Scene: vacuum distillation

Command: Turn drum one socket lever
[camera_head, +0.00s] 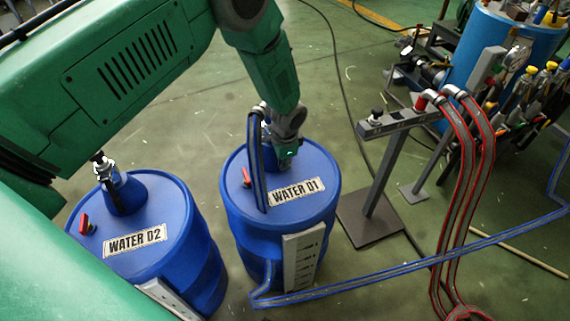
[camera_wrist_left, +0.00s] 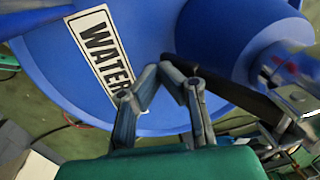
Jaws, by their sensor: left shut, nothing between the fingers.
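Drum one (camera_head: 322,199) is a blue barrel labelled WATER 01, with a small red part (camera_head: 246,177) on its lid. A blue hose (camera_head: 258,165) runs up to the socket on top, which my left arm partly hides. My left gripper (camera_head: 284,160) is over the drum's lid near the socket. In the left wrist view its thin fingers (camera_wrist_left: 168,68) point at the blue drum (camera_wrist_left: 160,30), with no object between their tips. Beside them at right are a dark bar (camera_wrist_left: 235,92) and a blurred metal fitting (camera_wrist_left: 298,98). My right gripper is not visible.
A second blue drum (camera_head: 180,228) labelled WATER 02 stands to the left. A metal stand (camera_head: 383,170) with red-edged hoses (camera_head: 450,200) stands to the right. A blue-edged hose (camera_head: 400,268) crosses the floor. Tools surround a blue barrel (camera_head: 510,45) at the back right.

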